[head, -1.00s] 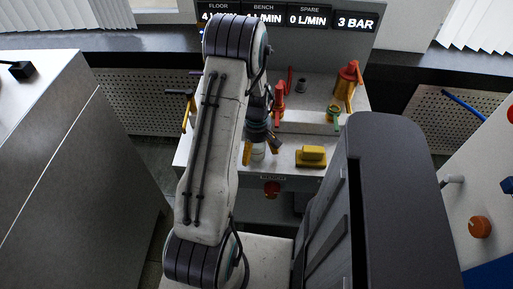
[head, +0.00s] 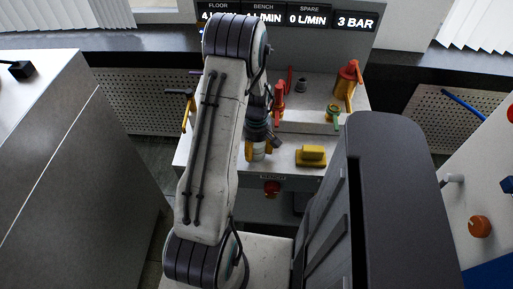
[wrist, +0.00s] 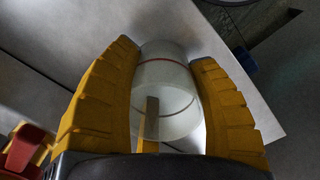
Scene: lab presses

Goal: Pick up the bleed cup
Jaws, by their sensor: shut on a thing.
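The bleed cup (wrist: 168,82) is a clear, whitish round cup with a thin reddish line around it. In the wrist view it sits between my gripper's two ribbed yellow fingers. My gripper (wrist: 164,58) is shut on the cup, one finger on each side. A narrow yellow strip (wrist: 150,126) stands in front of the cup's near part. In the head view my gripper (head: 260,152) points down at the front of the pale bench, and the cup (head: 257,154) shows pale between the fingers, partly hidden. I cannot tell whether the cup still touches the bench.
On the bench (head: 303,123), a yellow block (head: 311,157) lies right of my gripper. Behind stand a red valve (head: 278,100), an orange-red valve (head: 347,82), a green-and-yellow fitting (head: 333,113) and a small grey piece (head: 301,86). A yellow-handled fitting (head: 187,108) is at the left edge.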

